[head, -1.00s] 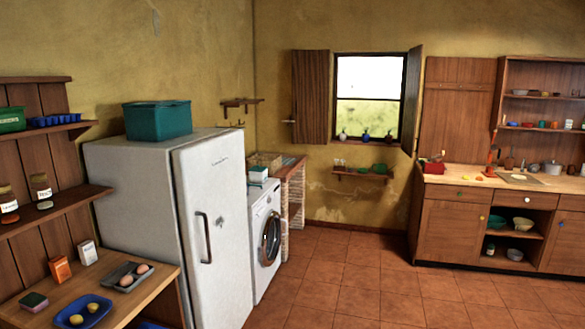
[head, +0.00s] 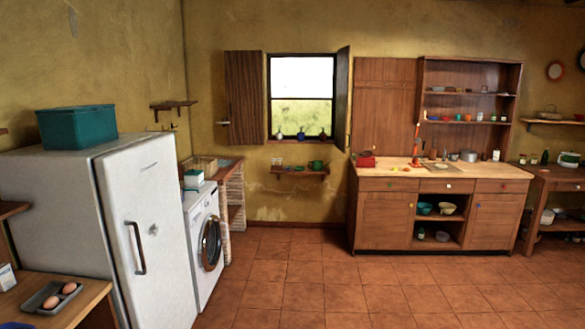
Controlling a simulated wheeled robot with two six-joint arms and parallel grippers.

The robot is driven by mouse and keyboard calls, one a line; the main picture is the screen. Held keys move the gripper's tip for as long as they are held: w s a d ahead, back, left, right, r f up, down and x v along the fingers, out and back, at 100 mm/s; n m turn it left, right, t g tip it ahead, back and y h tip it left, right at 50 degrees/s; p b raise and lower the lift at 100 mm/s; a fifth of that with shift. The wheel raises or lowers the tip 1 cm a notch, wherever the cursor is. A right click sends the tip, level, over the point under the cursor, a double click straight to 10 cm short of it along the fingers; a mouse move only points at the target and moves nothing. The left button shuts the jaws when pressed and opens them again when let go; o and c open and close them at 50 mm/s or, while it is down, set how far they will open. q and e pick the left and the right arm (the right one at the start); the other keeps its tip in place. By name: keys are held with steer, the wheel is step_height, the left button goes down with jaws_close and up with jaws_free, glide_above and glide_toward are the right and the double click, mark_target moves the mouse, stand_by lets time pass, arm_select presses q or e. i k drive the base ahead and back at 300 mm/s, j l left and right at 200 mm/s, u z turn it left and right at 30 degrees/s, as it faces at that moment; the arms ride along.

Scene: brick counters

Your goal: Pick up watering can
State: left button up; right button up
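A small green object (head: 317,165), perhaps the watering can, sits on the little wall shelf (head: 298,172) below the window. It is too small and far away for me to be sure of its shape. Small light cups or glasses stand to its left on the same shelf. Neither of my grippers is in view.
The fridge (head: 140,225) and washing machine (head: 204,240) line the left side. A wooden counter table with eggs on a tray (head: 42,299) is at near left. The wooden cabinet (head: 385,218) stands right of the window. The tiled floor (head: 330,285) between is clear.

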mark_target(317, 166)
steer(key=i, duration=7.3)
steer(key=i+j, duration=0.1)
steer(key=i, duration=0.25)
steer(key=i+j+z, duration=0.15)
steer(key=i, duration=0.25)
steer(key=z, duration=0.35)
